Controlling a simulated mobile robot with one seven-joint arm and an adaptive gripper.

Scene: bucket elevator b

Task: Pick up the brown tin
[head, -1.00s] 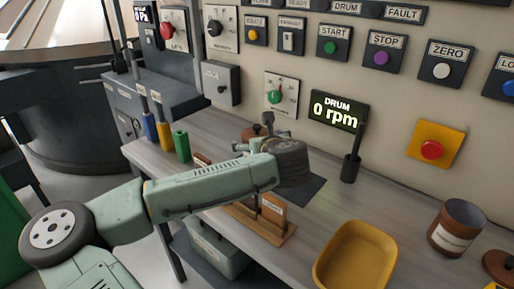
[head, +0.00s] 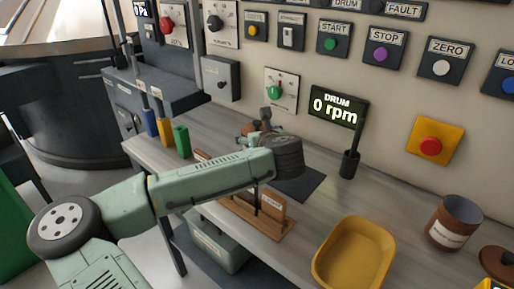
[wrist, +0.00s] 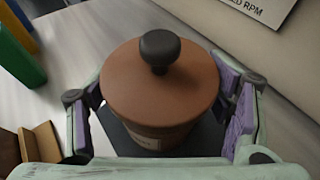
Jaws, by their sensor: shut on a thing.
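The brown tin (wrist: 158,95) fills the middle of the wrist view, upright, with its brown lid on and a dark round knob on top. Part of a pale label shows low on its front. My gripper (wrist: 160,110) has its purple-padded fingers on both sides of the tin and is shut on it. In the head view the tin (head: 248,129) is mostly hidden behind my gripper and wrist, at the back of the bench near the panel. A dark mat shows beneath it in the wrist view; whether the tin touches it is hard to tell.
A yellow tray (head: 355,255) and an open brown canister (head: 453,222) stand to the right, with a loose brown lid (head: 497,262) nearby. Green (head: 181,141), yellow and blue blocks stand left. A wooden holder (head: 262,222) is in front. The control panel rises close behind.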

